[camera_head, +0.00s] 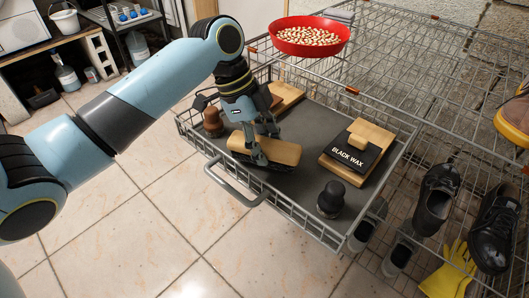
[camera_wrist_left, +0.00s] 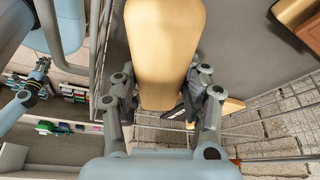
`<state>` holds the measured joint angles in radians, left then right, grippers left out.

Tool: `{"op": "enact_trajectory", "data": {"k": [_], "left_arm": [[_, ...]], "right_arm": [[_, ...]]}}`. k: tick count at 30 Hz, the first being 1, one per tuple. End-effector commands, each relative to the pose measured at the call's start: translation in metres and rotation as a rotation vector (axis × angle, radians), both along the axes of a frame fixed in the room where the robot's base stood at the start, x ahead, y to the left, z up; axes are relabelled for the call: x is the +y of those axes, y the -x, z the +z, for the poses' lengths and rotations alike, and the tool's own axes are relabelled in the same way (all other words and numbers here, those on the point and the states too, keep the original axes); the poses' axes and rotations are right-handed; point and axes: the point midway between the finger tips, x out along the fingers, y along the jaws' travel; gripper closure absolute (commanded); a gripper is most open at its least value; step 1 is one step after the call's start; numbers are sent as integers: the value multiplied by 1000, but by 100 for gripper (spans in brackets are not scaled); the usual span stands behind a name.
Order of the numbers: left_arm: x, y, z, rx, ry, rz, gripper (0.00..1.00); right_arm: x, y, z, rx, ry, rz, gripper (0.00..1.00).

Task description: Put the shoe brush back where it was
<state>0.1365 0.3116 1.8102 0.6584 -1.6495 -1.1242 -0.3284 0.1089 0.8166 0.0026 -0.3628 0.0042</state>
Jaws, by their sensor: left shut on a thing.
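The shoe brush (camera_head: 282,151) has a pale wooden back with rounded ends and dark bristles below. My left gripper (camera_head: 257,156) is shut on it, over the front left part of the grey mat (camera_head: 300,130) in the pulled-out wire drawer (camera_head: 352,228). I cannot tell if the bristles touch the mat. At the left of that view is what looks like my right gripper (camera_wrist_left: 38,82), too small to read.
A black wax box (camera_head: 355,157) lies on wooden pieces at the drawer's right. A black knobbed dauber (camera_head: 331,200) stands at the front right, a brown one (camera_head: 212,122) at the left. A red bowl (camera_head: 309,47) stands behind. Bare mat lies between brush and wax box.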

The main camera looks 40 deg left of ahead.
Motion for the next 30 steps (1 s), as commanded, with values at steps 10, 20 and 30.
{"op": "enact_trajectory", "data": {"k": [10,20,30], "left_arm": [[0,0,-17,1,0,-1,90],[0,0,-20,1,0,0,32],[2,1,-12,0,-2,-1,32]], "right_arm": [[-8,-11,-3,-9,10,6,78],[-13,-6,-3,1,16,8,78],[-3,-7,-1,-3,3,2,78]]}}
